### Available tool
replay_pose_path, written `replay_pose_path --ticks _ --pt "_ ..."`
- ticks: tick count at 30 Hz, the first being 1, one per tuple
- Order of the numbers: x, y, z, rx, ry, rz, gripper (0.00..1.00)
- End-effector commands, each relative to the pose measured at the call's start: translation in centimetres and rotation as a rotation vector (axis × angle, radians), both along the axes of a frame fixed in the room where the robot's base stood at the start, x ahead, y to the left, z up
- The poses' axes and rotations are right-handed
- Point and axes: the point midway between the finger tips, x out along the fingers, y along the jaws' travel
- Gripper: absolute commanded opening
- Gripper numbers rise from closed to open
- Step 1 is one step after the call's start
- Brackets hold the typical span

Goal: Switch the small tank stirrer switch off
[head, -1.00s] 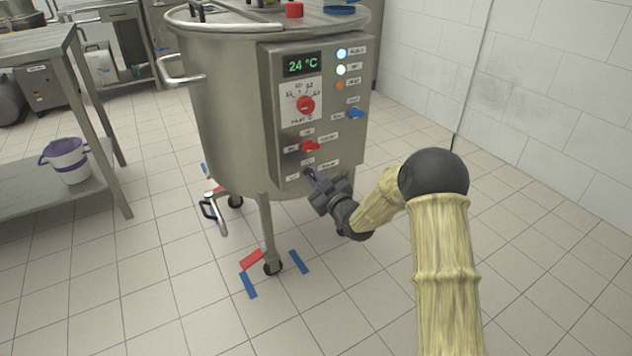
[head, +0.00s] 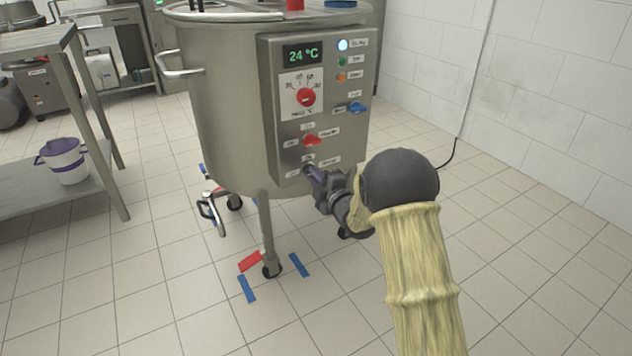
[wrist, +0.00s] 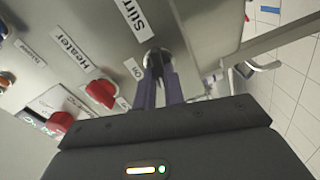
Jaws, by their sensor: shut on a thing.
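The stirrer switch (wrist: 157,56) is a small switch low on the tank's control panel (head: 290,130). In the wrist view it sits between labels reading "On" and "Stirr…", the latter cut off by the frame. My gripper (wrist: 158,75) is shut on it with its dark purple fingers, which hide much of it, so its exact angle is hard to read. In the head view my gripper (head: 314,176) reaches the lower panel from the right. The upper indicator light (head: 343,45) is lit; the green light (head: 342,61) below it is dim.
The red heater switch (head: 311,140) is just above, also close by in the wrist view (wrist: 100,93). A red dial (head: 306,97) and a blue switch (head: 357,107) are higher. A steel table (head: 100,120) with a bucket (head: 64,160) stands left.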

Motion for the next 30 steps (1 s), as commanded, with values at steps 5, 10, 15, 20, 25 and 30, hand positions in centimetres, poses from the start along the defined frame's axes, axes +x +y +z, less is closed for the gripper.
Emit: replay_pose_path --ticks 5,10,15,20,25,30 --pt "0.04 -0.16 -0.38 -0.108 -0.07 -0.002 0.0" --pt "0.07 -0.25 -0.31 -0.175 -0.116 -0.004 0.0" --pt "0.08 -0.26 -0.25 -0.208 -0.137 -0.004 0.0" --pt "0.05 -0.27 -0.25 -0.218 -0.142 -0.004 0.0" --pt "0.01 -0.26 -0.28 -0.218 -0.142 -0.003 0.0" --pt "0.0 -0.25 -0.3 -0.217 -0.141 -0.002 0.25"
